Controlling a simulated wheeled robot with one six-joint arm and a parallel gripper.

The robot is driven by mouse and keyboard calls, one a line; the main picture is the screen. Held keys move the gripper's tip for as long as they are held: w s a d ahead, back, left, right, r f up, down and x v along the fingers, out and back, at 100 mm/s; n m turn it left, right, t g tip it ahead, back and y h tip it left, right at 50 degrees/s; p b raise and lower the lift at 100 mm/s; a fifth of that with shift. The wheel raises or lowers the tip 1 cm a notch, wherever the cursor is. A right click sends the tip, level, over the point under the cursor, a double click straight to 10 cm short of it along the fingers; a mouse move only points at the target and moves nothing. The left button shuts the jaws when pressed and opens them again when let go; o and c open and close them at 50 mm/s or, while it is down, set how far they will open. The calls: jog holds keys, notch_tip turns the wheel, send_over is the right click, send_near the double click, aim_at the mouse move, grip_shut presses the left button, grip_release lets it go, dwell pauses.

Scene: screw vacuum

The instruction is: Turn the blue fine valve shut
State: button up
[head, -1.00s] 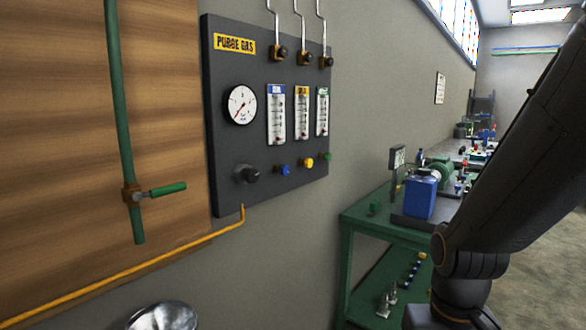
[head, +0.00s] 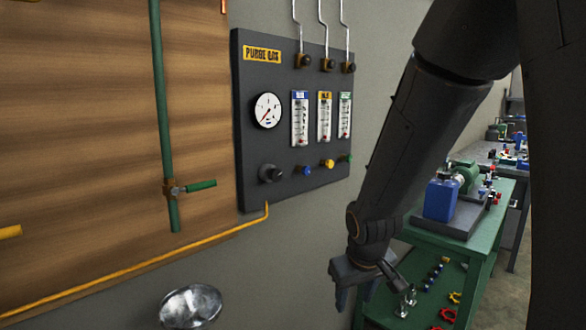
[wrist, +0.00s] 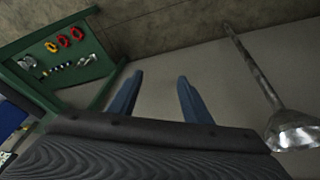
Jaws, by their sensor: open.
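The blue fine valve (head: 306,171) is a small blue knob low on the dark purge gas panel (head: 262,190). It sits below the flowmeter with the blue label, between a large black knob (head: 271,173) and a yellow knob (head: 328,164). A green knob (head: 348,158) is further right. My gripper (head: 355,290) hangs below and to the right of the panel, well apart from the valve. In the wrist view its two blue-grey fingers (wrist: 157,90) are spread with nothing between them. The valve is not in the wrist view.
A green workbench (head: 480,215) with a blue container (head: 441,200) stands right of the panel, close to my arm. A yellow pipe (head: 190,247) and a green pipe (head: 158,110) run left. A shiny metal dish (head: 190,306) is at the bottom.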

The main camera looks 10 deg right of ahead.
jog(key=w+d+r+n+t+y+p, duration=0.1)
jog(key=w+d+r+n+t+p, duration=0.3)
jog(key=w, duration=0.6)
jog(key=w+r+t, duration=0.3)
jog(key=w+r, duration=0.2)
jog(key=w, duration=0.5)
jog(key=n+t+y+p, duration=0.4)
jog(key=n+y+p, duration=0.1)
jog(key=n+y, duration=0.45)
send_near(308, 171)
jog(key=x, duration=0.3)
jog(key=shift+y, duration=0.45)
jog(key=p+x, duration=0.2)
jog(key=x, duration=0.5)
jog(key=shift+w+f, duration=0.15)
jog(key=shift+w, duration=0.25)
jog(key=c, duration=1)
jog(key=shift+c, duration=0.2)
